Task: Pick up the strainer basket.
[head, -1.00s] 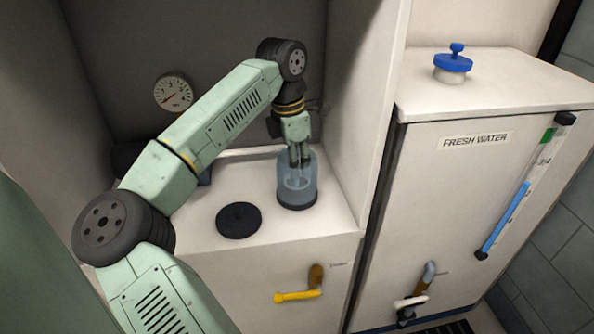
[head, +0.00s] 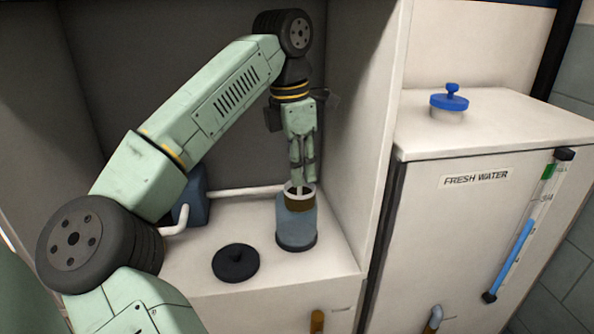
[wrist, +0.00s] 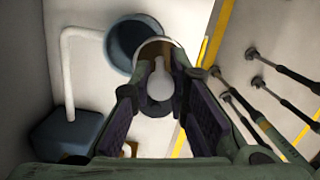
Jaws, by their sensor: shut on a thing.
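The strainer basket (head: 298,203) is brownish with a pale rim. In the head view its lower part sits in or just behind the top of the clear bluish housing (head: 296,228), with its upper part above it. My gripper (head: 302,184) points down and is shut on the basket at its top. In the wrist view the fingertips (wrist: 160,78) close around a pale piece inside the basket rim (wrist: 146,45). The basket's bottom is hard to make out. A round black lid (head: 236,262) lies on the white cabinet top, left of the housing.
A dark blue box (head: 192,200) with a white pipe (head: 240,191) stands behind. The alcove's right wall (head: 357,120) rises close beside my gripper. The fresh water tank (head: 470,230) with its blue-topped cap (head: 450,100) stands to the right.

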